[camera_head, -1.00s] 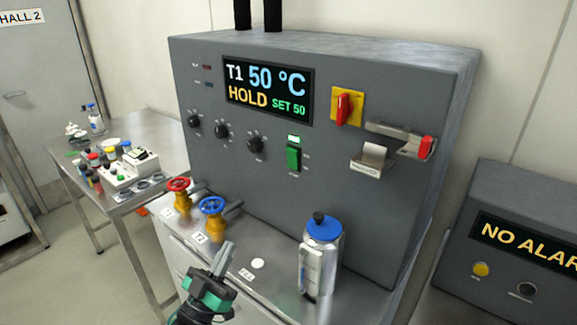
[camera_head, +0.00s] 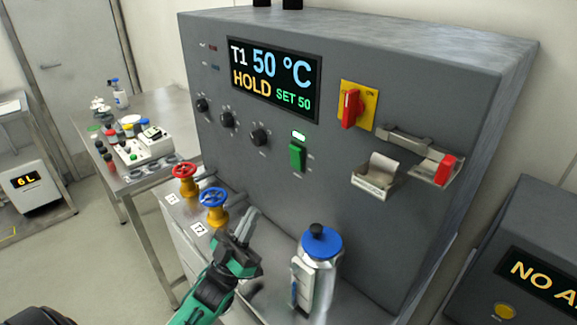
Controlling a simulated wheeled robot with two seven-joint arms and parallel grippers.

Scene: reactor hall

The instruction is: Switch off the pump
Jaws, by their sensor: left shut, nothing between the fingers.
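The grey control cabinet (camera_head: 330,200) fills the middle of the head view. A green rocker switch (camera_head: 297,157) sits on its front under a lit green lamp (camera_head: 299,135). To the upper right is a red rotary handle (camera_head: 350,108) on a yellow plate (camera_head: 366,95), with the handle upright. Further right is a red switch (camera_head: 446,170) in a metal bracket. The labels are too small to read, so I cannot tell which control is the pump's. My left gripper (camera_head: 247,224) is shut and empty, in front of the cabinet, below and left of the green switch.
A blue-capped metal bottle (camera_head: 319,262) stands right of my left gripper. A red valve wheel (camera_head: 184,171) and a blue valve wheel (camera_head: 213,196) are on its left. Three black knobs line the panel, under a display (camera_head: 272,78) reading 50 °C HOLD. A side table stands left.

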